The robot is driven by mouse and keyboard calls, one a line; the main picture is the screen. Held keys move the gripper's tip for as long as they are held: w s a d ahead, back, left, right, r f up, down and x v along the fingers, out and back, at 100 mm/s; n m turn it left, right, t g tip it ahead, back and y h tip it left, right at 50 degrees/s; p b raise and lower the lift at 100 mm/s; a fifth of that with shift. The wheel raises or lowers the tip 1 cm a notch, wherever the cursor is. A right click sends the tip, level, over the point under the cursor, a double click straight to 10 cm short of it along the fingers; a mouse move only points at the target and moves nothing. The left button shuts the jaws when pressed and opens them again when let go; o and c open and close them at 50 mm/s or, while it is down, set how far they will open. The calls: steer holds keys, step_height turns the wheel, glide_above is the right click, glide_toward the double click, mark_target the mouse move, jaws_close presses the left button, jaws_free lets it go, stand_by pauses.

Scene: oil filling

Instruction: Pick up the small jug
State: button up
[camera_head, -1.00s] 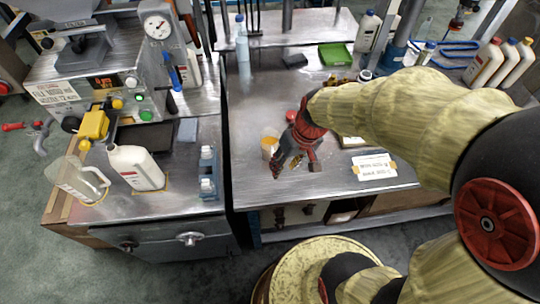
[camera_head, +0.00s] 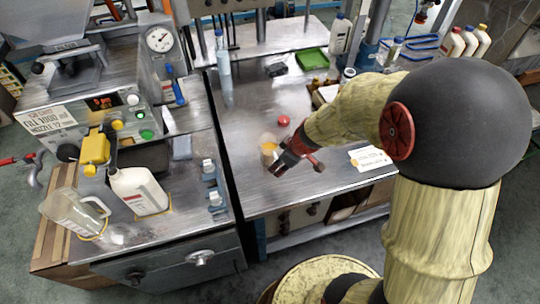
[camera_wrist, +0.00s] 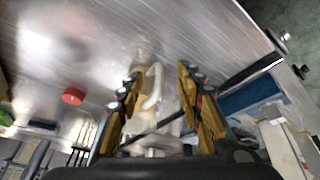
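The small jug (camera_head: 268,152) is a clear cup-sized vessel with something amber at it. It stands upright on the metal bench near its left edge. My gripper (camera_head: 285,162) is low over the bench, just right of the jug, and partly overlaps it in the head view. In the wrist view, my gripper (camera_wrist: 162,95) has its two fingers apart. A pale, see-through jug with a curved handle (camera_wrist: 154,85) shows between them. It does not look clamped; how deep it sits between the fingers is hard to tell.
A red round object (camera_head: 283,120) lies behind the jug. A white label card (camera_head: 369,158) lies to the right. A larger clear jug (camera_head: 75,213) and a white bottle (camera_head: 138,191) stand on the left machine table. A dark gap separates the two tables.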

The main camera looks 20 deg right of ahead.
steer(key=b+x, duration=0.1)
steer(key=x, duration=0.4)
steer(key=shift+w+d+f+b, duration=0.15)
steer(key=shift+w+b, duration=0.05)
steer(key=shift+b, duration=0.2)
steer(key=c, duration=0.4)
jaws_close()
